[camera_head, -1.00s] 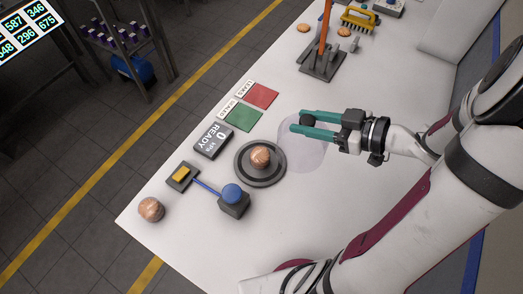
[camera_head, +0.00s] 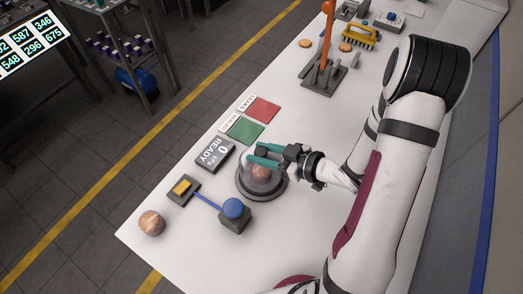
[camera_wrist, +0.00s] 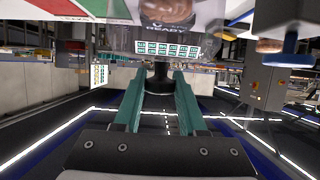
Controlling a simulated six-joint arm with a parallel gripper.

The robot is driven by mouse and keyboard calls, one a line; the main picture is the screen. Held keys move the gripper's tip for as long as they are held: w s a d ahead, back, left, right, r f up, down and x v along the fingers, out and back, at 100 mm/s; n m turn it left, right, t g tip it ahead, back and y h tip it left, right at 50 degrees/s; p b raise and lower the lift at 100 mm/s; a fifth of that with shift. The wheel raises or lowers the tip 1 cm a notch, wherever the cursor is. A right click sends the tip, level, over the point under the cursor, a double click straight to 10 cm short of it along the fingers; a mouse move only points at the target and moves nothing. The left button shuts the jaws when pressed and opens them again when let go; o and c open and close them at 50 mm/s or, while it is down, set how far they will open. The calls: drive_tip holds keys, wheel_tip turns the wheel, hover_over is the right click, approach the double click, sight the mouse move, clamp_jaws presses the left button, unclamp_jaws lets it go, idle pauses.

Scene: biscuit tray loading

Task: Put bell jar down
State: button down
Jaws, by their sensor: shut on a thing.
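The clear bell jar (camera_head: 250,177) is over the round dark base plate (camera_head: 262,200), with a round brown pack (camera_head: 262,172) inside its outline. My gripper (camera_head: 256,153) is shut on the jar's dark knob, its teal fingers coming in from the right. In the wrist view the knob (camera_wrist: 160,78) is between the two fingers, and the see-through jar (camera_wrist: 185,45) spreads beyond it. I cannot tell whether the jar's rim touches the plate.
A grey display (camera_head: 215,153) reads READY and 0. Green (camera_head: 244,130) and red (camera_head: 264,110) pads lie behind.

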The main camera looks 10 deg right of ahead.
drive_tip(key=shift+c, duration=2.3)
unclamp_jaws()
